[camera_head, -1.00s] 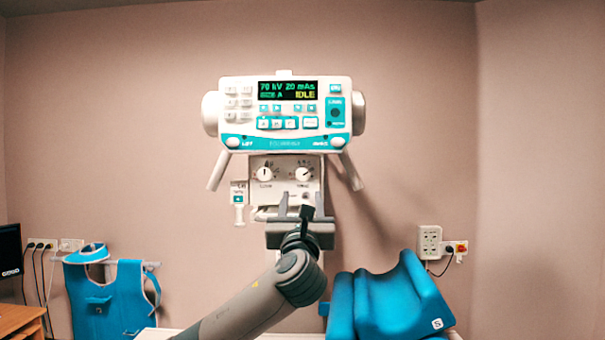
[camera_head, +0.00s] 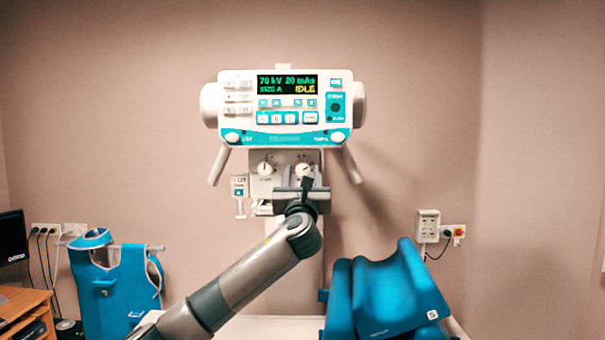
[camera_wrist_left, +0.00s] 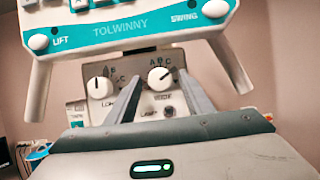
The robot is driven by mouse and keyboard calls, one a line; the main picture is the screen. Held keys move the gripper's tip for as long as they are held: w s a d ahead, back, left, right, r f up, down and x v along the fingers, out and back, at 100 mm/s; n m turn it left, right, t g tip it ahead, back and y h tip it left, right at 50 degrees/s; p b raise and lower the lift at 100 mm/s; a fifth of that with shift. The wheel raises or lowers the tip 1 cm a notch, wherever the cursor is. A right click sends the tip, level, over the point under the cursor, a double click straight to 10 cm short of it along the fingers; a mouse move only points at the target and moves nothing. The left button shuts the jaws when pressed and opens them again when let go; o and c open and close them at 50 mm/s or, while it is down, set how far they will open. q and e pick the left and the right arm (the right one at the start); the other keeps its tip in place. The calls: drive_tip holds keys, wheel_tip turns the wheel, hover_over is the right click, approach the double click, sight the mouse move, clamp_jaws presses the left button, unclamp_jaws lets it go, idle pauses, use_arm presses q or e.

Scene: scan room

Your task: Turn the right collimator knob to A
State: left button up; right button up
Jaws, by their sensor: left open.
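The right collimator knob (camera_head: 304,170) is a white round dial on the panel under the console. It also shows in the wrist view (camera_wrist_left: 160,79), where its dark pointer mark leans to the upper right, with small letters above it. My left gripper (camera_head: 302,178) is open, with one finger either side of the right knob as seen in the wrist view (camera_wrist_left: 160,90). I cannot tell whether the fingertips reach the knob or touch it. The left knob (camera_wrist_left: 100,87) stands outside the fingers, to the left. My right gripper is not in view.
The console (camera_head: 285,108) hangs just above the knobs, with a bent handle (camera_head: 219,165) on the left and another (camera_head: 351,165) on the right. A small tag (camera_head: 239,190) hangs left of the panel. A blue cushion (camera_head: 385,290) lies at the lower right.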

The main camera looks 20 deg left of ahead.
use_arm(q)
drive_tip(key=c, duration=1)
drive_tip(key=shift+c, duration=0.2)
